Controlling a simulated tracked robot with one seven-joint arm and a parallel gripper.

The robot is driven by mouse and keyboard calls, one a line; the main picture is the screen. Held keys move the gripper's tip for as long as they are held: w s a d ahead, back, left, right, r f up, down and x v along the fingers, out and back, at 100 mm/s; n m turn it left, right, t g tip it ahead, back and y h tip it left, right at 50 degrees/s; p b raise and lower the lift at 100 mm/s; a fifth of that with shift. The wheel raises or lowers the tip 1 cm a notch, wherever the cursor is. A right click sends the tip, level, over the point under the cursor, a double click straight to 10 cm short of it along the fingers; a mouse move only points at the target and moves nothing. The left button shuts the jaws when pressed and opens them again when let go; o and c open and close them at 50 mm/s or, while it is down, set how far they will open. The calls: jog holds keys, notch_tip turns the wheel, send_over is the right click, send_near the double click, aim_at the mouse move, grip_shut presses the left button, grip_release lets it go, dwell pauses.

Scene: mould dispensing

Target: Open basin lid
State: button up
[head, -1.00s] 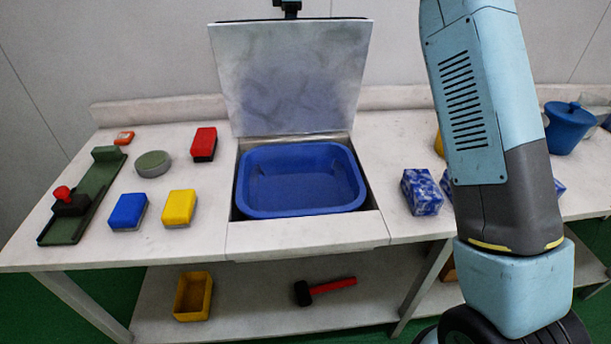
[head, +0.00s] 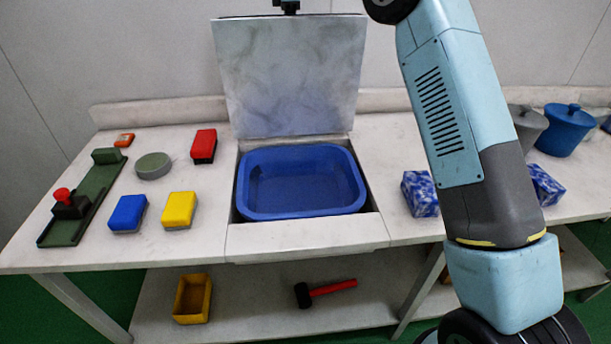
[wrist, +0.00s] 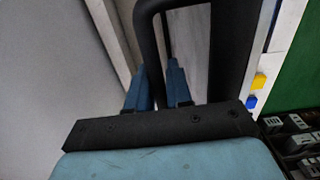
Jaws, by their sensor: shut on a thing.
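The basin lid (head: 288,75) is a pale, smudged square panel. It stands raised, nearly upright, at the back of the counter opening. Below it the blue basin (head: 302,212) sits uncovered in the opening. In the wrist view my gripper (wrist: 158,88) has two blue fingers shut on a black bar-shaped handle (wrist: 147,45). The handle rises between the fingers and bends over to the right. In the head view a dark piece shows at the lid's top edge, cut off by the frame; I cannot tell there how much is gripper or handle.
Left on the counter (head: 190,235) are a yellow block (head: 178,209), a blue block (head: 128,213), a red block (head: 203,146), a round grey-green piece (head: 153,165) and a green tray (head: 90,205). Right are blue marbled blocks (head: 420,195) and a blue pot (head: 565,130). My arm crosses the right side.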

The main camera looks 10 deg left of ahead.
jog(key=shift+w, duration=0.1)
jog(key=w, duration=0.2)
jog(key=w+a, duration=0.1)
jog(key=w, duration=0.1)
jog(key=shift+f, duration=0.25)
jog(key=o, duration=1.5)
jog(key=shift+o, duration=0.2)
